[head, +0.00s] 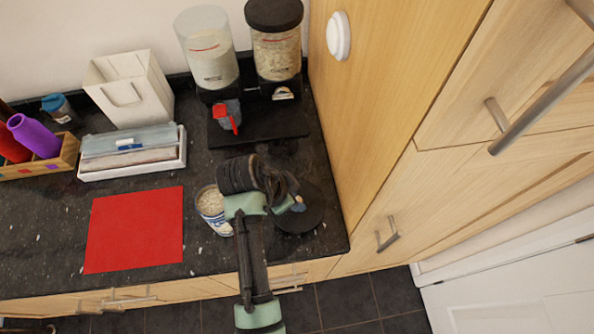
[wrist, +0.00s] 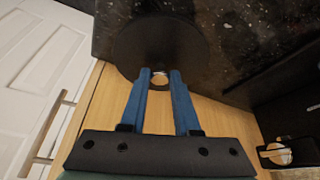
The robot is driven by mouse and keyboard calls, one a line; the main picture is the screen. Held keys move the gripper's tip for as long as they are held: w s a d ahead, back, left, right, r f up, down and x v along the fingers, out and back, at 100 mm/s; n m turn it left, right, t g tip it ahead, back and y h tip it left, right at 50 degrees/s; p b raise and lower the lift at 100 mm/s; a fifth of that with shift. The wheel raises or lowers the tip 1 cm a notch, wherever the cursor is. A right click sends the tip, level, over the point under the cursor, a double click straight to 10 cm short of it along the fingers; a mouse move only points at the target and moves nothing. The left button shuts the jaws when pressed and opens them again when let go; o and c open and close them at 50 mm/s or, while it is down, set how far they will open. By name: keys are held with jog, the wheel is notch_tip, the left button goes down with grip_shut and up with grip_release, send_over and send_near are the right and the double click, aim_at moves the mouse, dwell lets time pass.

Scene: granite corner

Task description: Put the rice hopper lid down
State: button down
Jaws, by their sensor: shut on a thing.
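The rice hopper lid is a round black disc (head: 308,218) at the right front corner of the dark counter, partly hidden by my arm in the head view. In the wrist view the lid (wrist: 150,40) lies just beyond my fingertips. My gripper (wrist: 160,76) has its blue fingers closed on a small part at the lid's near edge. In the head view my gripper (head: 298,205) is mostly hidden by my wrist. I cannot tell whether the lid touches the counter. The left hopper (head: 208,55) has an open top; the right hopper (head: 276,45) wears a black lid.
A patterned cup of rice (head: 211,208) stands just left of my arm, with a red mat (head: 135,229) further left. A tall wooden cabinet (head: 385,90) bounds the counter on the right. A white box (head: 130,90) and a tray (head: 133,152) stand at the left.

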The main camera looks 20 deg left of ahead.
jog(key=shift+f+p, duration=0.3)
jog(key=shift+f, duration=2.6)
jog(key=shift+f, duration=0.1)
jog(key=c, duration=0.6)
grip_release()
jog(key=shift+c, duration=0.2)
jog(key=shift+r, duration=0.25)
jog(key=b+v, duration=0.1)
jog(key=v, duration=1.1)
jog(key=shift+f, duration=0.1)
